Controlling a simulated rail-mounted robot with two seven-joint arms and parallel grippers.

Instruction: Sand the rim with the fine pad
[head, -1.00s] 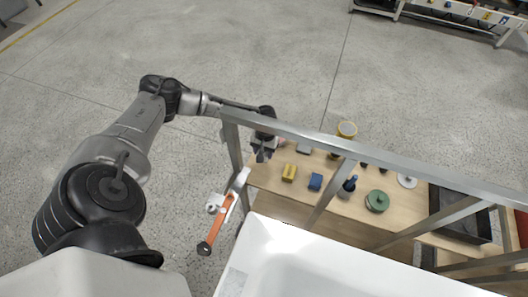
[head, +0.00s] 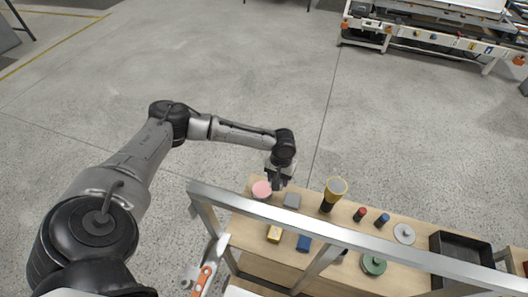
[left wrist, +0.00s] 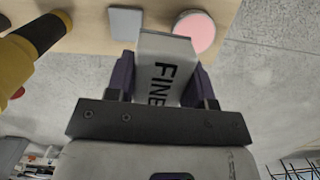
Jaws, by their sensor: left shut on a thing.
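My left gripper (head: 279,182) is over the far edge of the wooden bench (head: 330,272). In the left wrist view my left gripper (left wrist: 163,85) is shut on the fine pad (left wrist: 166,72), a pale grey block with black "FINE" lettering between the two fingers. The pad looks clear of the bench, but its height is hard to judge. The bathtub shell and its rim are almost wholly below the head view. My right gripper is not in view.
On the bench are a grey block (head: 291,200), a pink disc (head: 262,189), a yellow block (head: 274,233), a blue block (head: 304,243), a yellow-and-black tool (head: 333,193), a green round item (head: 373,264) and a black tray (head: 462,250). A metal frame rail (head: 330,233) crosses in front.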

